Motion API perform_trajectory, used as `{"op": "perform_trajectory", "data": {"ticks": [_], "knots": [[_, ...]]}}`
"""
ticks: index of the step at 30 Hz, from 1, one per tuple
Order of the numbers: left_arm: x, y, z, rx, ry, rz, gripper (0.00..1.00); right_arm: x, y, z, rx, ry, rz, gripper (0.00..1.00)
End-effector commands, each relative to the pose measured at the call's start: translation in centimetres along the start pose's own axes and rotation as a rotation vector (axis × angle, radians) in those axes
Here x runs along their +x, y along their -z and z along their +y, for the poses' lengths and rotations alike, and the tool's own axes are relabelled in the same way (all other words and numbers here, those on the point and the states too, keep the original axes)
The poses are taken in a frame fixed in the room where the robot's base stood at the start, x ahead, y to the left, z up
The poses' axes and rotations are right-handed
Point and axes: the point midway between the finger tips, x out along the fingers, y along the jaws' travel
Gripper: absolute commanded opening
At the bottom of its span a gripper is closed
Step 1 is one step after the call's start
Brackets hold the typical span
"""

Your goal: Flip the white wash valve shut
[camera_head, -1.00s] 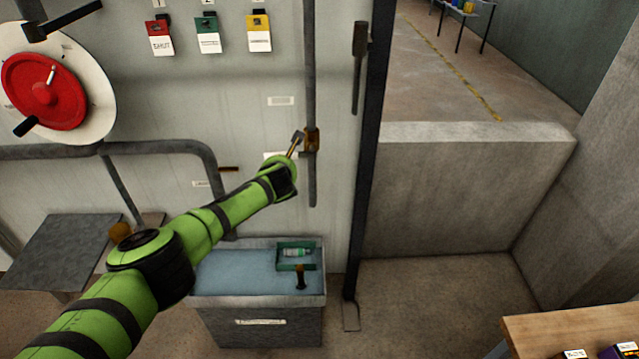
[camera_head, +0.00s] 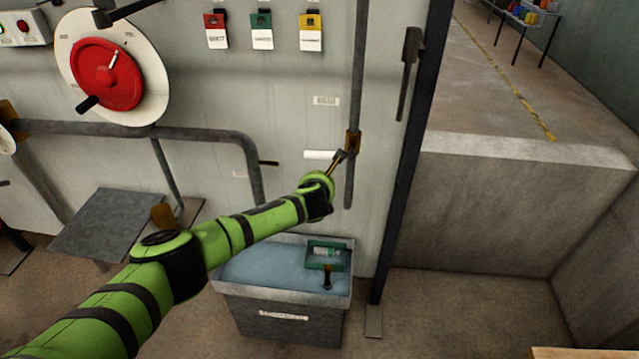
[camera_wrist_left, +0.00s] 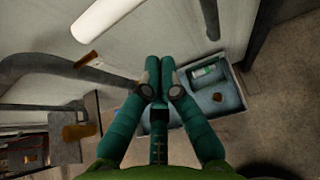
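The white wash valve appears as a white bar-like handle (camera_head: 317,154) lying level on the wall, left of a brass fitting (camera_head: 352,143) on a vertical pipe. Whether the handle joins that fitting is hidden. In the left wrist view a large white bar (camera_wrist_left: 103,18) crosses the upper left, above and apart from my fingers. My left gripper (camera_head: 340,157) is at the right end of the handle, just below the fitting; contact cannot be told. In the wrist view my left gripper (camera_wrist_left: 160,75) has its fingers together, with nothing seen between them. My right gripper is out of view.
A water tub (camera_head: 282,302) with a green tray (camera_head: 326,254) stands below my arm. A small brown stub (camera_head: 268,163) sticks out left of the handle. A dark post (camera_head: 408,160) stands to the right. A red wheel (camera_head: 107,75) and coloured tags are on the wall.

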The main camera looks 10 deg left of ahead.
Motion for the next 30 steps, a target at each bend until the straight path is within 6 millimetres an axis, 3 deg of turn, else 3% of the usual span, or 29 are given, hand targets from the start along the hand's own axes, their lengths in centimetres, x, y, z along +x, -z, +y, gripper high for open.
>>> {"op": "perform_trajectory", "data": {"ticks": [15, 30], "knots": [[-6.0, 0.0, 0.3, -0.001, 0.002, -0.001, 0.00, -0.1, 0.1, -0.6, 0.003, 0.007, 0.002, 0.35], [-7.1, 0.0, 0.3, -0.001, -0.001, 0.000, 0.00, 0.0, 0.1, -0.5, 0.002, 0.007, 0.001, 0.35]]}}
